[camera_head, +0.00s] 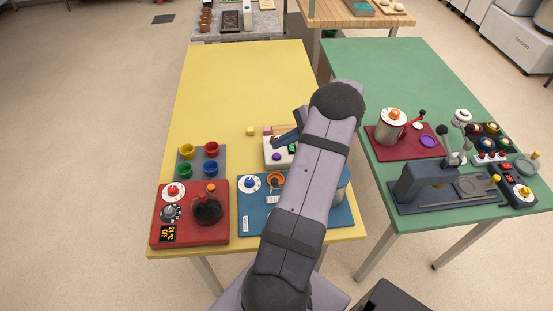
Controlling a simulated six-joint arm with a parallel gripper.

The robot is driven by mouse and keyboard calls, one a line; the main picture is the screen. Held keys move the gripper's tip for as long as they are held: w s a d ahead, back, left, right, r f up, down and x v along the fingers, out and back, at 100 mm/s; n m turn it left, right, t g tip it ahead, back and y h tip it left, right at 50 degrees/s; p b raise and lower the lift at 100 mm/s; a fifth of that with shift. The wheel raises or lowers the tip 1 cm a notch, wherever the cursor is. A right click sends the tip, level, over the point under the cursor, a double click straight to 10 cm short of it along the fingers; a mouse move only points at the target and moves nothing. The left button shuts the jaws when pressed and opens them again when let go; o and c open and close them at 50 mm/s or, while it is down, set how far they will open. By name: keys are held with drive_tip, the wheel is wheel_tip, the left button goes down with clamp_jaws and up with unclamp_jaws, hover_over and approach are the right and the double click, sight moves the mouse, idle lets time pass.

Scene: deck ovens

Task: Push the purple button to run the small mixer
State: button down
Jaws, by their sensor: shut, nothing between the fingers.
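A purple button (276,156) sits on a small white box (270,163) on the yellow table, left of my arm. My gripper (276,142) is shut and empty. In the picture its tip lies just above the purple button, over the back part of the box. I cannot tell its height or whether it touches the box. A green spot (292,149) shows on the box beside my arm. My arm covers the box's right part, and I cannot make out the small mixer for certain.
A blue base (259,216) with a white dial (250,183) and an orange cup (276,180) stands in front of the box. A metal cylinder (341,187) shows partly behind my arm. A red unit (190,234) holds a dark flask (208,207). The yellow table's back is clear.

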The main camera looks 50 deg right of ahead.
sight(276, 156)
drive_tip(key=shift+f+b, duration=0.35)
drive_tip(key=shift+f, duration=0.5)
drive_tip(key=shift+f, duration=0.2)
idle(1.4)
drive_tip(key=shift+f+b, duration=0.2)
drive_tip(key=shift+b, duration=0.1)
